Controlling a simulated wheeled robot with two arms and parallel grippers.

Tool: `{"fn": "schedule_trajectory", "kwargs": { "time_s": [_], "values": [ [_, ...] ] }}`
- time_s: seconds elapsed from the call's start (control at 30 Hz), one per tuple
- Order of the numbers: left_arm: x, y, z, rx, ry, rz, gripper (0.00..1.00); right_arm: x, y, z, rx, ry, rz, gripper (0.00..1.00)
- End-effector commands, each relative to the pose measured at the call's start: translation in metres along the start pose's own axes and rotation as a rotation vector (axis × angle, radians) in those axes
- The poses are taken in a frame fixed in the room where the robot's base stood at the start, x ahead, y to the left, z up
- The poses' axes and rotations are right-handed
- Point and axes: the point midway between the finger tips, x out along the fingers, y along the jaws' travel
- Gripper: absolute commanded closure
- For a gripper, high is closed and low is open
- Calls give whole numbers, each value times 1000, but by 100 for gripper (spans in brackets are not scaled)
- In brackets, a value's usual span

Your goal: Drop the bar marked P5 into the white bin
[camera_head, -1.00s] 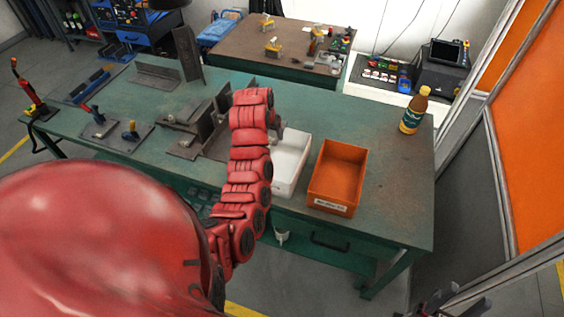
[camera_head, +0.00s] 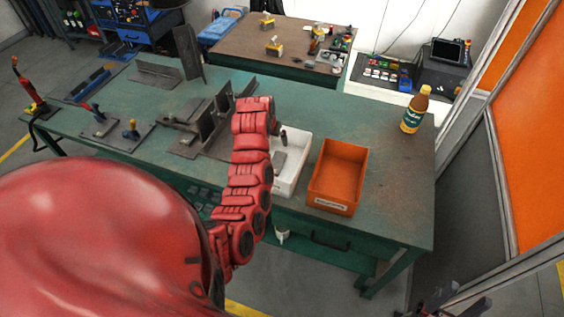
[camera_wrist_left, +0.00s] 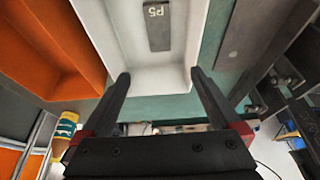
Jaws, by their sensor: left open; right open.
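The bar marked P5 (camera_wrist_left: 158,24) is a flat grey piece lying in the white bin (camera_wrist_left: 118,45), its label readable in the left wrist view. In the head view the bar (camera_head: 279,160) shows as a grey strip inside the white bin (camera_head: 291,188). My left gripper (camera_wrist_left: 160,73) is open and empty, its fingers apart from the bar. In the head view my left gripper (camera_head: 283,134) is at the bin's far edge, mostly hidden by my red arm. My right gripper (camera_head: 455,299) is open at the lower right, away from the table.
An orange bin (camera_head: 338,176) stands right of the white bin. Dark metal angles and plates (camera_head: 205,125) lie to the left of my arm. A bottle (camera_head: 414,110) stands at the table's right. The green table (camera_head: 385,170) is clear right of the orange bin.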

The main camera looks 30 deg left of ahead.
Motion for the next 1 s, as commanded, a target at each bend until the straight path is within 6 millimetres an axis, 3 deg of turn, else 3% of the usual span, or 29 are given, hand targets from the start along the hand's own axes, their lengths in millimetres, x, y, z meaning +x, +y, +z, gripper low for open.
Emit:
{"fn": "schedule_trajectory", "kwargs": {
  "time_s": [0.27,0.5,0.53,0.7,1.0],
  "values": [
    [-12,0,0,1,0,-2,3,-9,0,2,0,0,0,50],
    [-60,0,0,1,7,-1,3,-22,-1,4,0,0,0,50],
    [-76,0,-4,-1,1,2,3,-1,0,0,0,-1,0,50],
    [-111,1,-4,-3,2,5,3,34,2,-6,0,1,0,50],
    [-157,0,-2,-2,2,2,3,60,3,-10,0,0,0,50]
  ]
}}
